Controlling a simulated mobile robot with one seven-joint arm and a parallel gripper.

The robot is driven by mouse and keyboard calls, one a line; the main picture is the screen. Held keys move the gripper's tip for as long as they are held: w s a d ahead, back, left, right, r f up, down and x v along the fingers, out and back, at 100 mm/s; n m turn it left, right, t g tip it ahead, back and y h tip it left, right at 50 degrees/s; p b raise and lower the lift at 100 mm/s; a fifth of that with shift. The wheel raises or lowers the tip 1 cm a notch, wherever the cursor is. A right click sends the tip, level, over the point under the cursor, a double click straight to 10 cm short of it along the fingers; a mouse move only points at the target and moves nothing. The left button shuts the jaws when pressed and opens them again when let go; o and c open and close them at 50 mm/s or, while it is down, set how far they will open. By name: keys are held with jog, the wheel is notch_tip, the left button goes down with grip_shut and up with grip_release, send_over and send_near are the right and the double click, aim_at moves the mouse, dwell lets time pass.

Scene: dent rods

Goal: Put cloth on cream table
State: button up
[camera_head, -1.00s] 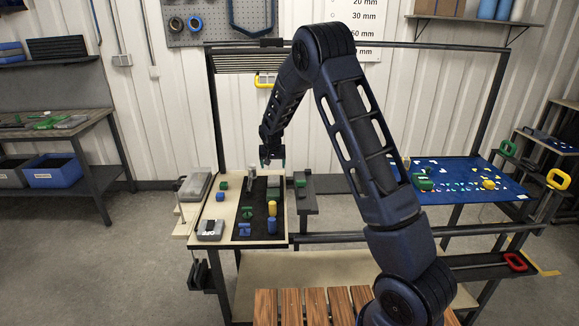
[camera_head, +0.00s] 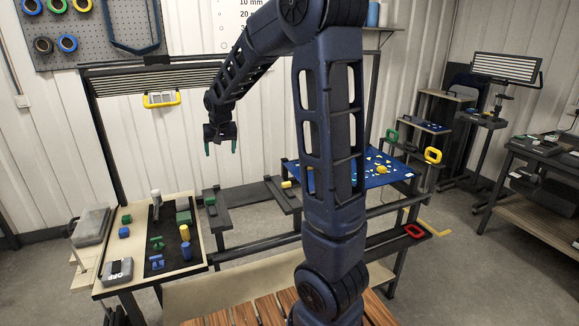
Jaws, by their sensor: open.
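The cream table (camera_head: 198,243) stands at lower left, with a dark mat (camera_head: 173,264) on its top. A blue sheet (camera_head: 340,170) that looks like cloth lies on the stand at right, partly hidden by my arm; small yellow and pale pieces are scattered on it. I cannot tell for sure whether this is the task's cloth. My gripper (camera_head: 221,150) is open and empty, pointing down in the air above and behind the cream table's right side, apart from both table and sheet.
On the cream table are a grey box (camera_head: 118,271), a yellow cylinder (camera_head: 184,233), a blue cylinder (camera_head: 186,252) and small green and blue blocks. A dark bench (camera_head: 225,216) stands to its right. Wooden slats (camera_head: 245,314) lie in front.

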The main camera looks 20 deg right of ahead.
jog(key=s+d+r, duration=0.4)
jog(key=s+d, duration=0.1)
jog(key=s, duration=0.4)
jog(key=s+d+r, duration=0.3)
jog(key=s+d, duration=0.2)
jog(key=s, duration=0.4)
jog(key=s+d+f, duration=0.1)
jog(key=s+d, duration=0.2)
jog(key=s, duration=1.2)
jog(key=shift+s+d, duration=0.2)
jog(key=shift+s, duration=0.05)
